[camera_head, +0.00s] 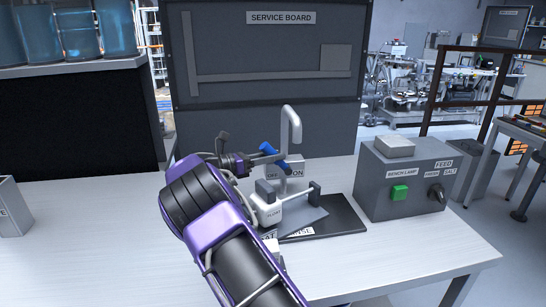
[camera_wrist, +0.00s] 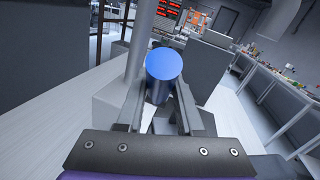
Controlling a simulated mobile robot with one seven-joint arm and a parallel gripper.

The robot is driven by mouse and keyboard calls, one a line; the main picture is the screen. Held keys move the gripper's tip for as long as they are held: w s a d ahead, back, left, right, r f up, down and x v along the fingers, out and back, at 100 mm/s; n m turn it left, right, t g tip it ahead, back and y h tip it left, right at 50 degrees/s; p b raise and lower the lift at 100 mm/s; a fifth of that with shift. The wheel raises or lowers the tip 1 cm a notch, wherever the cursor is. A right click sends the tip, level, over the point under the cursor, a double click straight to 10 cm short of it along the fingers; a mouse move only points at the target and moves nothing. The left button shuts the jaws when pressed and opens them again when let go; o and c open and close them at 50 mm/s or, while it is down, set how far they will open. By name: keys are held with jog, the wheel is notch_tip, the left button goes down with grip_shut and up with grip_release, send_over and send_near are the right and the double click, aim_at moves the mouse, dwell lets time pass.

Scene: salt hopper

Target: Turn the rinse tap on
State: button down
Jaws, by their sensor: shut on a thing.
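The rinse tap has a tall grey spout (camera_head: 290,135) curving over at the top. Its blue handle (camera_head: 270,151) sits in front of a block with OFF and ON labels (camera_head: 297,172). My gripper (camera_head: 262,156) is at the handle, reaching in from the left. In the wrist view the round blue handle end (camera_wrist: 164,65) lies between the two fingers of my gripper (camera_wrist: 160,95), which are shut on it. The grey spout post (camera_wrist: 137,40) stands just left of the handle there. My arm hides part of the tap's base in the head view.
A dark tray (camera_head: 345,222) with a small white and grey container (camera_head: 268,208) lies below the tap. A grey control box (camera_head: 402,180) with a green button stands at the right. A service board (camera_head: 270,60) rises behind. The bench's front right is clear.

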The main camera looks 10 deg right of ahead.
jog(key=p, duration=0.1)
jog(key=r+y+p, duration=0.1)
jog(key=shift+d+r+p, duration=0.1)
jog(key=shift+d+p, duration=0.2)
jog(key=shift+d+r+m+g+y+p, duration=0.1)
jog(key=shift+d+m+g+y+p, duration=0.3)
jog(key=shift+p, duration=0.55)
jog(key=shift+y+p, duration=0.35)
jog(key=shift+y, duration=0.05)
jog(key=shift+f, duration=0.25)
jog(key=c, duration=0.5)
grip_release()
jog(key=shift+c, duration=0.2)
